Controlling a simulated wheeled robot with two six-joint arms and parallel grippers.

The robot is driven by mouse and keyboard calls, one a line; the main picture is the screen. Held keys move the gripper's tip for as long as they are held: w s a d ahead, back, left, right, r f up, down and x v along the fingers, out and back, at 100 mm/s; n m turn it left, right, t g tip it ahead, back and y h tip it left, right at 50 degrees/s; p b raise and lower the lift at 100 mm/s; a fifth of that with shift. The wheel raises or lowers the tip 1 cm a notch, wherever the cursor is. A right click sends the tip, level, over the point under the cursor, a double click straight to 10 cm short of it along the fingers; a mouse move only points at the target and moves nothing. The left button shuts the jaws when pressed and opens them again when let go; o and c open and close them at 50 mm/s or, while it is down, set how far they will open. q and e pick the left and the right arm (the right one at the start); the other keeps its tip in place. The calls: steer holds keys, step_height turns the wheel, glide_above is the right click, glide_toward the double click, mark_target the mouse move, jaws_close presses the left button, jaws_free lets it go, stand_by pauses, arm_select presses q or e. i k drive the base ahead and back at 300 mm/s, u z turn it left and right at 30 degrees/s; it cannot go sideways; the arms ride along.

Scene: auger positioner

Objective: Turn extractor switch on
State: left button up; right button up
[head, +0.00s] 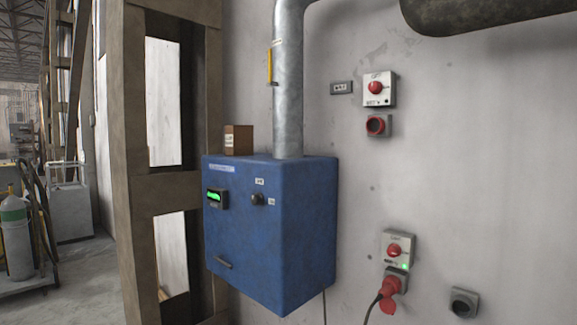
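A blue box-shaped extractor unit (310,225) is fixed to the wall in the middle of the head view, with a metal duct (288,80) rising from its top. Its front carries a small display lit green (215,197) and a dark round knob switch (257,199) with small white labels above and beside it. The knob's exact setting is too small to tell. Neither of my grippers shows in the head view.
To the right are a red rotary switch (376,88) with a red socket (376,126) below. Lower down, another red switch (394,249) with a green light has a red plug (390,290) and cable. A brown box (239,139) sits on the unit. A steel column (135,200) stands left.

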mark_target(257, 198)
steer(key=z, duration=0.15)
steer(key=k, duration=1)
steer(key=u, duration=1.25)
steer(key=i, duration=1.35)
steer(key=z, duration=0.3)
